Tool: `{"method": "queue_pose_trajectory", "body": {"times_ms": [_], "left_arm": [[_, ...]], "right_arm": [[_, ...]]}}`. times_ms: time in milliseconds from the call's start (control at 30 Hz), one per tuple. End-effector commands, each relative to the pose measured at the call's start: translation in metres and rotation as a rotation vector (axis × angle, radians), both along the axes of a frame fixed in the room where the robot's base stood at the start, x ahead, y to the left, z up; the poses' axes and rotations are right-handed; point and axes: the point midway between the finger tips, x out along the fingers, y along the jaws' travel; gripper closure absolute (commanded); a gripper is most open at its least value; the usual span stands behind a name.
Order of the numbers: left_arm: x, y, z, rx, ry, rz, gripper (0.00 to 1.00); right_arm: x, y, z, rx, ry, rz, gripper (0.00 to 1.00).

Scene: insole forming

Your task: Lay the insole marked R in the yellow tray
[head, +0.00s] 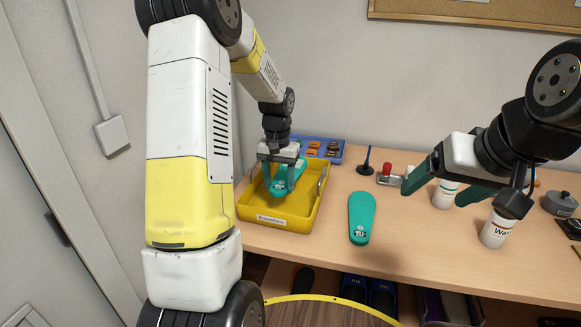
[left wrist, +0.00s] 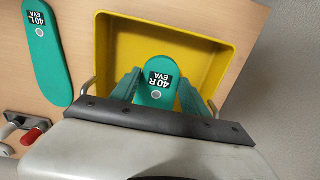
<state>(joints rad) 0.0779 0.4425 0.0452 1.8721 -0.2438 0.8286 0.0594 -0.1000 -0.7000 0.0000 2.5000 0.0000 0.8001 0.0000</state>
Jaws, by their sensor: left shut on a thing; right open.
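The green insole marked 40 R (left wrist: 157,97) is between the fingers of my left gripper (head: 284,182), which is shut on it. The gripper and insole are over the yellow tray (head: 272,224), inside its outline; the insole also shows in the head view (head: 277,187). I cannot tell whether the insole touches the tray floor. The tray's rim shows in the left wrist view (left wrist: 226,45). My right gripper (head: 436,190) is open and empty above the right part of the table.
A second green insole, marked 40 L (head: 361,217), lies on the table right of the tray; it also shows in the left wrist view (left wrist: 45,55). A blue box with brown pieces (head: 325,150) is behind the tray. White bottles (head: 444,194) stand near my right gripper.

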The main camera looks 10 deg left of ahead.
Motion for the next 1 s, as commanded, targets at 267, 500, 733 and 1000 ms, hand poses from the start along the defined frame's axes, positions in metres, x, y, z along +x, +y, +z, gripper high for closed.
{"method": "queue_pose_trajectory", "body": {"times_ms": [267,500,733,1000], "left_arm": [[0.000,0.000,-0.029,-0.001,0.002,0.001,0.87],[-0.001,0.000,-0.052,0.000,0.002,0.000,0.87],[0.000,0.000,-0.067,0.000,0.000,0.000,0.87],[0.000,0.000,-0.073,0.000,-0.001,0.000,0.87]], "right_arm": [[0.000,0.000,0.000,0.000,0.000,0.000,0.20],[0.000,0.000,0.000,0.000,0.000,0.000,0.20],[0.000,0.000,0.000,0.000,0.000,0.000,0.20],[0.000,0.000,0.000,0.000,0.000,0.000,0.20]]}}
